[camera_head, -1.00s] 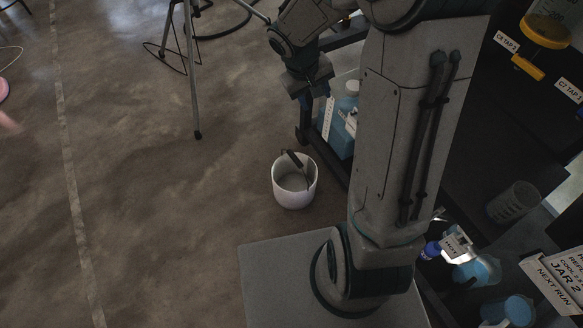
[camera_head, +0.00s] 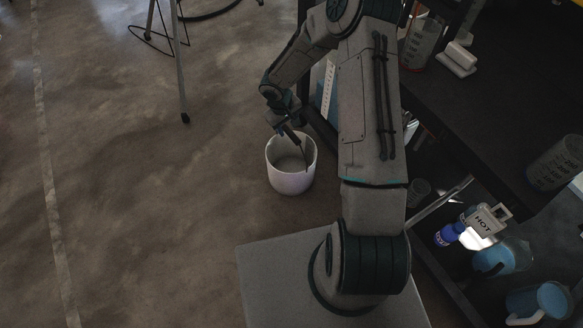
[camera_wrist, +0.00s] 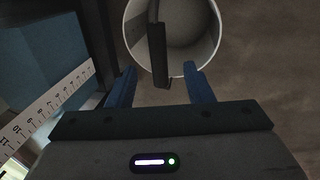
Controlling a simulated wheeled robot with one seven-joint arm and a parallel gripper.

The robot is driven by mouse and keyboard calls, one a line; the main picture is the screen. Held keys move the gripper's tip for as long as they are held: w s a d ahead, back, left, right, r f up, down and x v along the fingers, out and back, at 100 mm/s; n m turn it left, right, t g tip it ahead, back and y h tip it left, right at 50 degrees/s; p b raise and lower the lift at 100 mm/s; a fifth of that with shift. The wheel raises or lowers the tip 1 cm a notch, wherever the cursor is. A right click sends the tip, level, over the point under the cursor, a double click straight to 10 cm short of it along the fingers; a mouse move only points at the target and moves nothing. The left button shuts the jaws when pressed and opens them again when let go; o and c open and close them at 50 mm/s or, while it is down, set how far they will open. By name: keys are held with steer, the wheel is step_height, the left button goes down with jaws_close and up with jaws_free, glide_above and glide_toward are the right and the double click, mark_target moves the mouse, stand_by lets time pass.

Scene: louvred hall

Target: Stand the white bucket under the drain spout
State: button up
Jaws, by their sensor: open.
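The white bucket (camera_head: 290,182) stands upright on the floor, left of my base, and looks empty inside. Its dark handle (camera_head: 293,137) is raised at the rim. My gripper (camera_head: 284,117) is at the bucket's far side, near the handle grip. In the wrist view the bucket (camera_wrist: 192,35) fills the top middle. There the dark handle grip (camera_wrist: 158,58) lies between the two blue fingers of my open gripper (camera_wrist: 160,74), with a gap on both sides. I cannot make out a drain spout in either view.
A dark shelf unit (camera_head: 480,110) runs along the right, with blue-filled jugs (camera_head: 500,257) on its lower level. A white ruled strip (camera_wrist: 45,103) and blue container (camera_wrist: 60,45) are close left of my gripper. A tripod leg (camera_head: 178,70) stands behind. Left floor is clear.

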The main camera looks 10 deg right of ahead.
mark_target(293, 138)
steer(key=f+b, duration=0.1)
steer(key=f, duration=0.2)
steer(key=d+f+b, duration=0.1)
steer(key=f, duration=0.2)
steer(key=d+f+b, duration=0.1)
steer(key=f, duration=0.2)
steer(key=shift+w, duration=0.3)
steer(key=shift+c, duration=0.4)
jaws_close()
